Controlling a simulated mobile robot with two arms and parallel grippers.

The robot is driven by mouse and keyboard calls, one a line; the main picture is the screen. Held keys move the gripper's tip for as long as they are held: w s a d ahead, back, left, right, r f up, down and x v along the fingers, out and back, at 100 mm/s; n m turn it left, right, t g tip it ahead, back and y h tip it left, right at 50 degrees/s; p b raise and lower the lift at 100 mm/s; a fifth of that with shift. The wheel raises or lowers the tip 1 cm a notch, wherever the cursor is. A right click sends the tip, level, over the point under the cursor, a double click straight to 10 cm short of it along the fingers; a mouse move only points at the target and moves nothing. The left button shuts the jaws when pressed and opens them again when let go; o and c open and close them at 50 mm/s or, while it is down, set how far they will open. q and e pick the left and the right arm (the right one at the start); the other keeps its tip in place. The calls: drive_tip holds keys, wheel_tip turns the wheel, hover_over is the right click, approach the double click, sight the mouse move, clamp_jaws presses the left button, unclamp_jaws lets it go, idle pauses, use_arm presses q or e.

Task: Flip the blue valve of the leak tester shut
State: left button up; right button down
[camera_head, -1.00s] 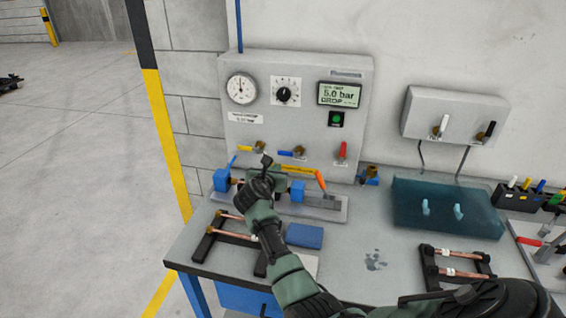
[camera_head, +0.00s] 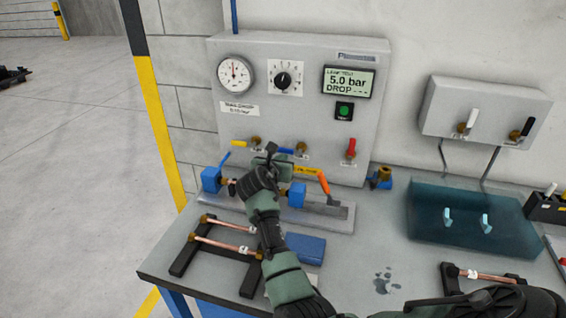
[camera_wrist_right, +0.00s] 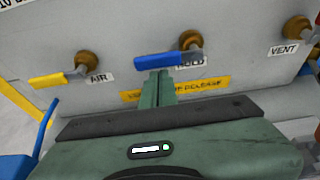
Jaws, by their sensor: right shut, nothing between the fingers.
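The leak tester (camera_head: 225,118) is a grey box against the wall. Its blue valve (camera_head: 285,150) sits between the yellow valve (camera_head: 239,143) and the red valve (camera_head: 351,148). In the right wrist view the blue valve (camera_wrist_right: 158,60) has its lever pointing left from a brass body, above a HOLD label. My right gripper (camera_head: 270,152) is shut and empty, its fingertips close to the left end of the blue lever. In the right wrist view the gripper (camera_wrist_right: 157,76) points up, just under the lever; contact cannot be told. My left gripper is not in view.
Below the valves a clamp fixture with blue blocks (camera_head: 297,192) and an orange handle (camera_head: 324,184) stands on the bench (camera_head: 340,265). A rack with copper tubes (camera_head: 225,246) lies front left. A teal tray (camera_head: 440,215) is at the right.

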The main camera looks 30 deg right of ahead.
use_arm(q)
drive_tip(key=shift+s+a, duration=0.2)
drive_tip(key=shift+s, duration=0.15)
use_arm(e)
drive_tip(key=shift+r, duration=0.1)
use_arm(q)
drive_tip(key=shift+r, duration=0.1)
